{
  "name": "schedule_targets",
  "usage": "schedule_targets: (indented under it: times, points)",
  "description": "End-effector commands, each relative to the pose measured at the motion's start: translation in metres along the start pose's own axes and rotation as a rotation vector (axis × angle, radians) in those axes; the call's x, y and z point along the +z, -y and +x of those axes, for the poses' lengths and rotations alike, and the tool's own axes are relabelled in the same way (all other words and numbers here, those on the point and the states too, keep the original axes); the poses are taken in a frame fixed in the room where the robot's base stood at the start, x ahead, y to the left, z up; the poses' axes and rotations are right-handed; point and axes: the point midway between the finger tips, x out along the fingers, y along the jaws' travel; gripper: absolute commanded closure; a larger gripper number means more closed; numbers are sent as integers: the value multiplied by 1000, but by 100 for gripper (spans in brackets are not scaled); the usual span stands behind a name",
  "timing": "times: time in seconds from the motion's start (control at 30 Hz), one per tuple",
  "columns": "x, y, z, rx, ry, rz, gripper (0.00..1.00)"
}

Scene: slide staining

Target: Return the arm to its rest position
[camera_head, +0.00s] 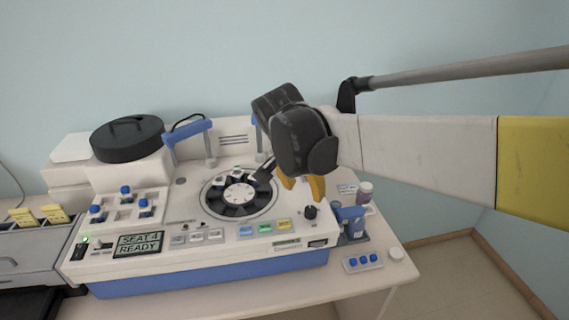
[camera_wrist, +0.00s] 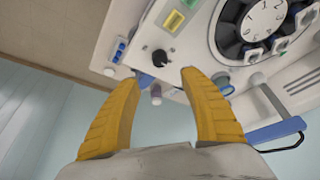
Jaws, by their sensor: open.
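My gripper (camera_head: 302,186) hangs above the right part of the white staining machine (camera_head: 205,280), to the right of its round carousel. In the wrist view, my gripper's two yellow fingers (camera_wrist: 160,75) stand wide apart with nothing between them. The carousel (camera_head: 238,196) is black with a numbered white hub; it also shows in the wrist view (camera_wrist: 265,20). A few slide pieces sit around it. The display (camera_head: 139,243) reads "SEAT 4 READY". My arm reaches in from the right, and part of the machine behind my gripper is hidden.
A black round lid (camera_head: 127,138) rests at the back left. A blue handle (camera_head: 188,131) rises behind the carousel. Bottles (camera_head: 364,193), a blue holder (camera_head: 350,222) and a small tray with blue caps (camera_head: 362,262) stand at the right. Open floor lies beyond the table's right edge.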

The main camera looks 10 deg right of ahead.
Motion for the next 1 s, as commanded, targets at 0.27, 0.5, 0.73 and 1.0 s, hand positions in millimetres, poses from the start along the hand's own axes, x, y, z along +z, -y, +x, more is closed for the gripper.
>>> schedule_targets:
  times: [0.27, 0.5, 0.73, 1.0]
  points:
    - [5, -9, 3, -17, 3, -28, 48]
    - [50, -71, 25, -170, -15, -278, 48]
    - [107, -122, 59, -322, -122, -544, 48]
    - [135, -142, 79, -381, -213, -682, 48]
